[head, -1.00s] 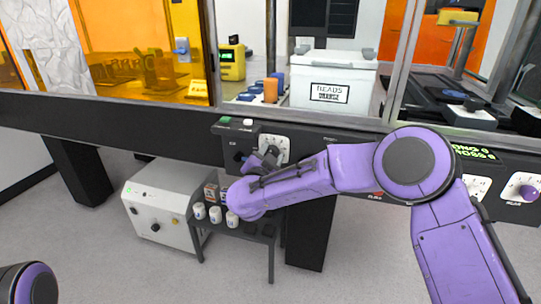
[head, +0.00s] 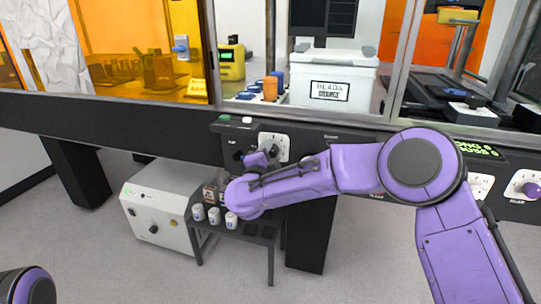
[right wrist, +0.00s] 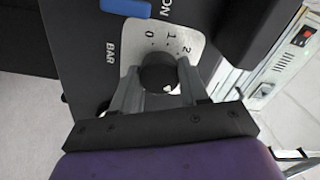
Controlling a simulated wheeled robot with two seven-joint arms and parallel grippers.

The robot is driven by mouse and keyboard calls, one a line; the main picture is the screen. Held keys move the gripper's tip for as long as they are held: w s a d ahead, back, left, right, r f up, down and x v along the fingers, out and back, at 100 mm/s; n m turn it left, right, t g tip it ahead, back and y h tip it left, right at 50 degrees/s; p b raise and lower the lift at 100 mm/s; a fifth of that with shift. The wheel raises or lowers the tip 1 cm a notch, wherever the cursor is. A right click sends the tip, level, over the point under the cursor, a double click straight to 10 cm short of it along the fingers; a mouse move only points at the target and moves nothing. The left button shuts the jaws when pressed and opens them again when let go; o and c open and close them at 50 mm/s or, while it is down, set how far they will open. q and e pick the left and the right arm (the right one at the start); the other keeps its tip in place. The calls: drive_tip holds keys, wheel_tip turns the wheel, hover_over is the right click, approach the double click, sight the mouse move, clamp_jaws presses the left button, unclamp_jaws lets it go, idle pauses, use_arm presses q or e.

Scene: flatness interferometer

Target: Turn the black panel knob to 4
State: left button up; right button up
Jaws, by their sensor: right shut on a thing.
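The black panel knob (right wrist: 158,72) sits on a white dial plate (right wrist: 140,48) in the right wrist view. The marks 0, 1 and 2 show on the plate; the rest are hidden by my gripper. A small white mark shows on the knob's side nearest my gripper. My right gripper (right wrist: 159,85) is shut on the knob, one finger on each side. In the head view the dial plate (head: 281,143) shows on the dark front panel, with my right gripper (head: 271,152) at it. My left gripper is out of view; only part of my left arm shows at bottom left.
A green button (head: 224,118) and a white button (head: 247,121) sit on top of the panel box. A purple knob (head: 530,190) is at the far right. A small black table (head: 259,230) with white jars (head: 214,215) and a white cabinet (head: 150,215) stand below.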

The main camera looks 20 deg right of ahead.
idle(0.4)
drive_tip(key=o, duration=1)
drive_tip(key=shift+o, duration=0.2)
drive_tip(key=v, duration=1)
drive_tip(key=shift+s, duration=0.25)
drive_tip(key=shift+a, duration=0.15)
